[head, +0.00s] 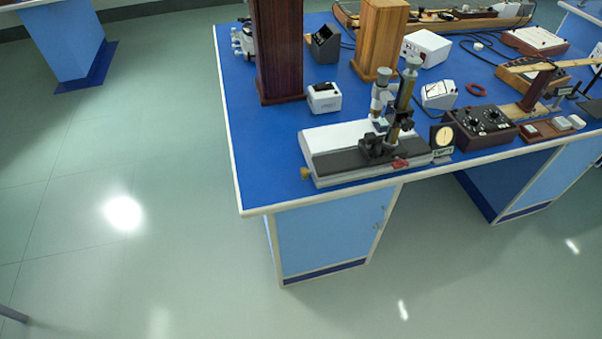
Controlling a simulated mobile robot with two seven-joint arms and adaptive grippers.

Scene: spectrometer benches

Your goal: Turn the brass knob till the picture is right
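A small brass knob (305,173) sticks out of the left end of a white and grey instrument base (330,143) near the front edge of the blue bench. The base carries an upright microscope-like column (404,100) with brass parts and a red piece low at its front. Right of it stands a small dark panel with a round pale yellow disc (443,136), which may be the picture. Its detail is too small to read. Neither of my grippers is in view.
The blue bench top (270,190) is bare at its front left corner. Behind the instrument stand a dark wooden post (279,50), a lighter post (380,38) and a white meter box (323,97). A black control box (485,125) stands to the right. The floor in front is clear.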

